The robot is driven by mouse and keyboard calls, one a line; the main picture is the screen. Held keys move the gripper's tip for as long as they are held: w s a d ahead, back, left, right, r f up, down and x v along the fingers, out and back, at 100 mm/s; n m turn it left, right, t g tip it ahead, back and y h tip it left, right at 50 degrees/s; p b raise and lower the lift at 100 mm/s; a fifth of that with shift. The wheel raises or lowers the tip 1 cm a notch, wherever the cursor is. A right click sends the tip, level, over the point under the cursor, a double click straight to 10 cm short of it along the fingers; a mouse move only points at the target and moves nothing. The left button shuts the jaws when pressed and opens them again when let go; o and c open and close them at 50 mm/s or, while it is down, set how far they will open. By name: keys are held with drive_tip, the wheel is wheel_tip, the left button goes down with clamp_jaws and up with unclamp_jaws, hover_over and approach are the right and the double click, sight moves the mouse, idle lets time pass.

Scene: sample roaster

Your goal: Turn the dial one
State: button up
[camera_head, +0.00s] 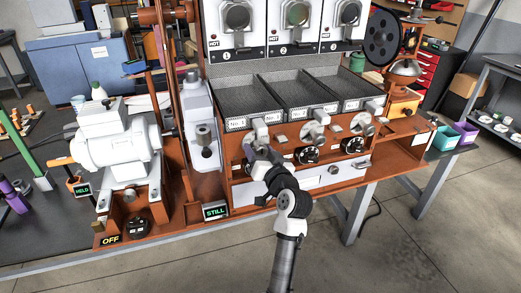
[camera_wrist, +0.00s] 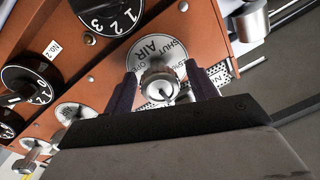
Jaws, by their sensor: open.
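In the wrist view, a black dial with white numbers (camera_wrist: 110,12) is cut off at the top edge. A second black dial (camera_wrist: 25,85) is at the left, near a "No. 2" label. The head view shows two black dials, one in the middle (camera_head: 306,155) and one at the right (camera_head: 354,145); the front left of the panel is partly hidden by my arm. My gripper (camera_wrist: 161,82) is open, its fingers on either side of a silver knob (camera_wrist: 158,82) on a round AIR plate. I cannot tell whether they touch it. My gripper also shows at the panel in the head view (camera_head: 262,158).
Silver cranks (camera_head: 311,132) stick out above the dials. Mesh trays (camera_head: 295,95) lie behind them. A white motor (camera_head: 118,140) and a STILL sign (camera_head: 215,211) are at the left. Colored bins (camera_head: 455,135) stand at the right. The floor in front is clear.

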drive_tip(key=shift+c, duration=0.5)
drive_tip(key=c, duration=0.9)
